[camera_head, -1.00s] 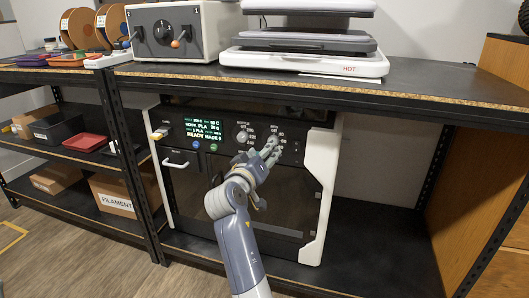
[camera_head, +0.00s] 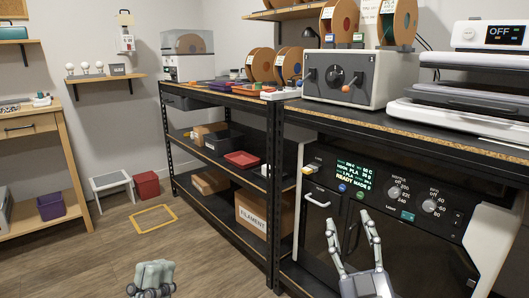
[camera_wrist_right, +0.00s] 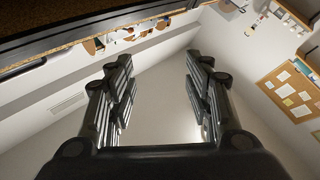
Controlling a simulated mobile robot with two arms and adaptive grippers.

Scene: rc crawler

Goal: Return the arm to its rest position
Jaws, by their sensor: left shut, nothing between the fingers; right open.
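My right gripper (camera_head: 348,220) stands upright at the lower right of the head view, its two fingers apart and empty. It is in front of the printer's lower door (camera_head: 408,262), and I see no contact. In the right wrist view its fingers (camera_wrist_right: 158,88) are spread, with only wall and ceiling between them. My left gripper (camera_head: 151,272) shows at the bottom edge of the head view, over the floor, with its fingers together and nothing held. The rest of both arms is mostly outside the frame.
The black shelf bench (camera_head: 290,107) carries a grey control box (camera_head: 392,90), filament spools and a press (camera_head: 462,117). A filament carton (camera_head: 252,212) sits below. Left are a small white stool (camera_head: 111,181), red box (camera_head: 146,185) and wooden table (camera_head: 35,128).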

